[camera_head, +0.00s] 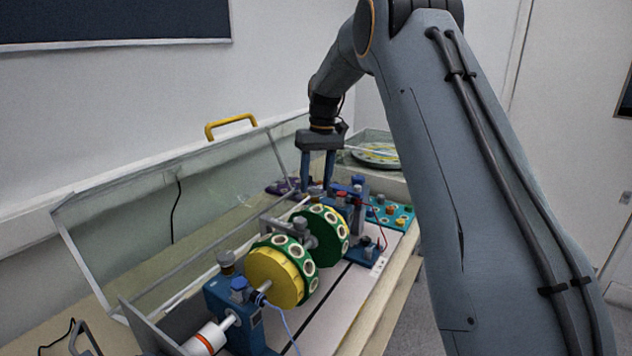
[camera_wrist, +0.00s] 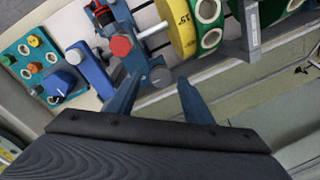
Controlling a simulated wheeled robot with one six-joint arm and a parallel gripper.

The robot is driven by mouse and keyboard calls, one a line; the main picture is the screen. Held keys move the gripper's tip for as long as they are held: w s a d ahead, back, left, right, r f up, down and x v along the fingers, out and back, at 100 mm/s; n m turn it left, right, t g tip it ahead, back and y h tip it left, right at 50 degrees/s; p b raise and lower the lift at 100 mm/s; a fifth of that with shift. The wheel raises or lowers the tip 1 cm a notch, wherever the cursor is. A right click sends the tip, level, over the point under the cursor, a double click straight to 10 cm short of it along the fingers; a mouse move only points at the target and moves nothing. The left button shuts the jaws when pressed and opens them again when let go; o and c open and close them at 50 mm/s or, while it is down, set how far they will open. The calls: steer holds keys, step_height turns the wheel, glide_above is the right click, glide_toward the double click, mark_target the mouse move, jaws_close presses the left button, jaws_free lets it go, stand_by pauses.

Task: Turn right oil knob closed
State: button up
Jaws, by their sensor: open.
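The right blue bearing stand (camera_head: 352,208) is at the far end of the rotor shaft. In the wrist view, a small grey round knob (camera_wrist: 160,75), apparently the right oil knob, shows between and just beyond my fingertips. A red knob (camera_wrist: 121,46) sits beside it on the stand. My gripper (camera_head: 317,187) points down at the far end of the rig, its two fingers apart and empty. It also shows in the wrist view (camera_wrist: 158,92). In the head view I cannot make out the grey knob clearly. Whether the fingers touch anything is unclear.
Green and yellow rotor discs (camera_head: 274,278) stand on the shaft, near the gripper. The left blue stand (camera_head: 239,318) is at the near end. The clear cover (camera_head: 140,225) with a yellow handle (camera_head: 230,126) stands open behind. A teal control panel (camera_head: 396,213) lies at the right.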

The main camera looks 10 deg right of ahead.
step_height(320, 180, up, 8)
steer(key=b, duration=0.2)
steer(key=shift+d, duration=0.45)
steer(key=shift+f, duration=0.1)
